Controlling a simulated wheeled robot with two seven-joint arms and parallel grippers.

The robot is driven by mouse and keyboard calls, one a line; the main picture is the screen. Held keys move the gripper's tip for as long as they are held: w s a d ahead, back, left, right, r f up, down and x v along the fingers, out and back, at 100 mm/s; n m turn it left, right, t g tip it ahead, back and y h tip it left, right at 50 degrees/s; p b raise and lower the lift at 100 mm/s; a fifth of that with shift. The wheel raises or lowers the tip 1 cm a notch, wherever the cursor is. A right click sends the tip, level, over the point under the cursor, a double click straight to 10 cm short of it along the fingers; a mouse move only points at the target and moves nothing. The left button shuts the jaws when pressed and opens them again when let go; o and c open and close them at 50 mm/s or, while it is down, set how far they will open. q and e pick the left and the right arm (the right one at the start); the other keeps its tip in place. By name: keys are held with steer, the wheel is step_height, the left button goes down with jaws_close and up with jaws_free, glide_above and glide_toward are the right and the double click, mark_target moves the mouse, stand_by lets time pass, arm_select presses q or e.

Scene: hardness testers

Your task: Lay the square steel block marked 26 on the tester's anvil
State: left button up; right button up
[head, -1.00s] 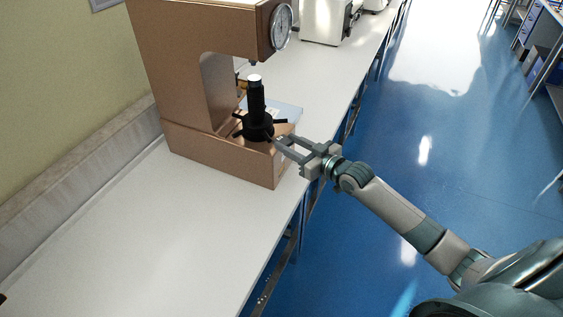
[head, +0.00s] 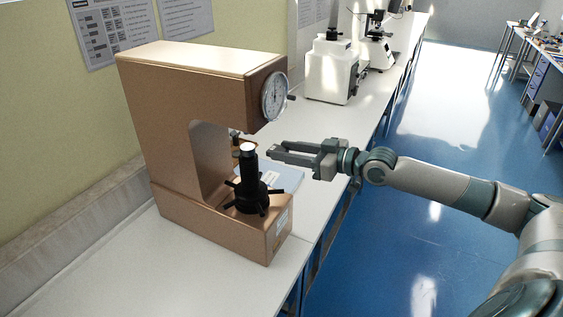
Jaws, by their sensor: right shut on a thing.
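The tester (head: 180,130) is a brown C-shaped machine with a round dial. Its anvil (head: 247,147) is the small pale-topped disc on the black screw column, below the overhanging head, and it looks bare. My right gripper (head: 274,152) reaches in from the right, level with the anvil and a little to its right, apart from it in the picture. Its fingers are shut on the steel block, which is small and mostly hidden at the fingertips; no marking is readable. My left gripper is not in view.
A black spoked handwheel (head: 252,197) surrounds the column's foot. A pale blue sheet or tray (head: 285,178) lies on the white bench behind the tester. A white instrument (head: 332,72) and a microscope (head: 377,45) stand farther back. The bench's front left is clear.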

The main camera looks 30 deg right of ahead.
mark_target(274, 148)
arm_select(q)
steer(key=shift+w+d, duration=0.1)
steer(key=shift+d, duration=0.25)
arm_select(e)
steer(key=shift+r, duration=0.6)
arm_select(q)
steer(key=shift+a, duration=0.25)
arm_select(e)
steer(key=shift+w, duration=0.1)
steer(key=shift+w, duration=0.15)
steer(key=shift+p+x, duration=0.65)
steer(key=shift+x, duration=1.2)
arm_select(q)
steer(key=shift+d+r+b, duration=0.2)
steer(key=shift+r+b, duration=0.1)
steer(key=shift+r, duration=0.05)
arm_select(e)
steer(key=shift+x, duration=3)
steer(key=shift+a+r, duration=0.2)
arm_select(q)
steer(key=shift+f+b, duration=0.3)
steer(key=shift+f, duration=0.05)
arm_select(e)
steer(key=shift+f, duration=0.2)
